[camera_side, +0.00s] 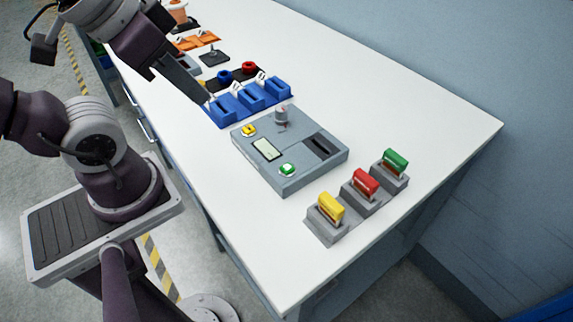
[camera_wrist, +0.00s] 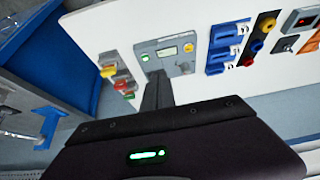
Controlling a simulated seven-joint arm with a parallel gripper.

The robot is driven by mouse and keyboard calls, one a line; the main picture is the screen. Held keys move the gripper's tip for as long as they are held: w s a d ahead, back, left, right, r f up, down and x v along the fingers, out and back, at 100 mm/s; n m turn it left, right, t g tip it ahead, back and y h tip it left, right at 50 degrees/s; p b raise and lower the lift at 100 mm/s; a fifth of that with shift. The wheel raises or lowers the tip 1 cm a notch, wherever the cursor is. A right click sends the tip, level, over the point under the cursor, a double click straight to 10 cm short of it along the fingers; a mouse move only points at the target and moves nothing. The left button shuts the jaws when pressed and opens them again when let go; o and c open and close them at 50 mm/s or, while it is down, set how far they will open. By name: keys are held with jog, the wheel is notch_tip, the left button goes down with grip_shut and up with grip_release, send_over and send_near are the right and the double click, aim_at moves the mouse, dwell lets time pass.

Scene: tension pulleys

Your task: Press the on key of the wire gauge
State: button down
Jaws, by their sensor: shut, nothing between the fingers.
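The wire gauge is a flat grey box (camera_side: 309,179) on the white table, with a small pale display (camera_side: 267,149), a green button (camera_side: 287,170), a yellow button (camera_side: 249,130), a grey knob (camera_side: 281,117) with a red mark and a dark slot (camera_side: 321,146). No label on either button is readable, so I cannot tell by text which is the on key. The gauge (camera_wrist: 151,46) also shows beyond the fingers in the wrist view. My gripper (camera_side: 206,101) is shut and empty, up and left of the gauge, apart from it, near the blue blocks in the side view.
Blue blocks (camera_side: 251,98) with slots stand behind the gauge. Grey holders with yellow (camera_side: 331,207), red (camera_side: 365,181) and green (camera_side: 396,159) handled pieces stand in front right. The table's right side is clear.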

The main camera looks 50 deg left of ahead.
jog(key=m+g+y, duration=0.7)
jog(key=y, duration=0.2)
send_over(291, 170)
notch_tip(291, 170, down, 8)
jog(key=shift+g, duration=0.3)
jog(key=shift+f, duration=4.4)
jog(key=shift+f, duration=0.15)
jog(key=shift+f, duration=0.25)
